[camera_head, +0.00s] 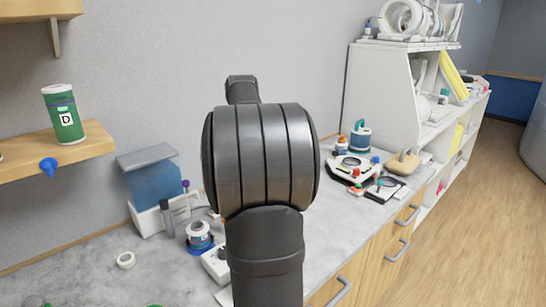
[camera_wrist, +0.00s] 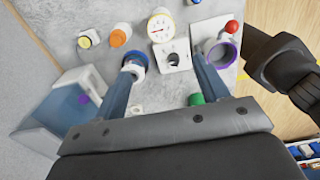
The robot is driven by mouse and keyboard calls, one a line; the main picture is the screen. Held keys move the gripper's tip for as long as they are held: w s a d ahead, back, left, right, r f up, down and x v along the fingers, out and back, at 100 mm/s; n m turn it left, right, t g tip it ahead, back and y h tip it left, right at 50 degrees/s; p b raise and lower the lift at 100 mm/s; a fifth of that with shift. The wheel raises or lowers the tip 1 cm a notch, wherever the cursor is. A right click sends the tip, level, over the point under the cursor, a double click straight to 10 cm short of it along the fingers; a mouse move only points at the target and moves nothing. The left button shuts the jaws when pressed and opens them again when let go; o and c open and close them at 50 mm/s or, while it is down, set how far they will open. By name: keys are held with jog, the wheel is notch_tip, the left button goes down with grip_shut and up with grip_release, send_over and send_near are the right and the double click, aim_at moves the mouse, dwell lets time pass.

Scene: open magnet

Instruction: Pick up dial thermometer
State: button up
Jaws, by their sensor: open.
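The dial thermometer appears to be the round white dial with a yellow rim and red marks (camera_wrist: 161,26) at the top middle of the wrist view. It rests on the grey counter beyond my fingertips. My gripper (camera_wrist: 167,61) is open, with its two blue-grey fingers spread and nothing held between them. A white block with a round hole (camera_wrist: 174,58) lies on the counter between the fingertips as seen from the wrist. The dial lies just past this block. In the head view my arm hides the gripper, and I cannot make out the thermometer there.
A blue-and-white roll (camera_wrist: 134,66) is by the left fingertip, a white cylinder with a purple ring (camera_wrist: 221,51) by the right. An orange-capped piece (camera_wrist: 120,36) and green piece (camera_wrist: 195,99) lie nearby. A blue bin (camera_head: 151,183) stands by the wall; a cluttered tray (camera_head: 340,171) is right.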

jog(key=shift+c, duration=0.2)
jog(key=f+m, duration=0.4)
jog(key=f, duration=0.3)
jog(key=f+m, duration=0.5)
jog(key=f, duration=0.2)
jog(key=f+m, duration=0.5)
jog(key=f, duration=0.2)
jog(key=shift+d, duration=0.2)
jog(key=c, duration=0.8)
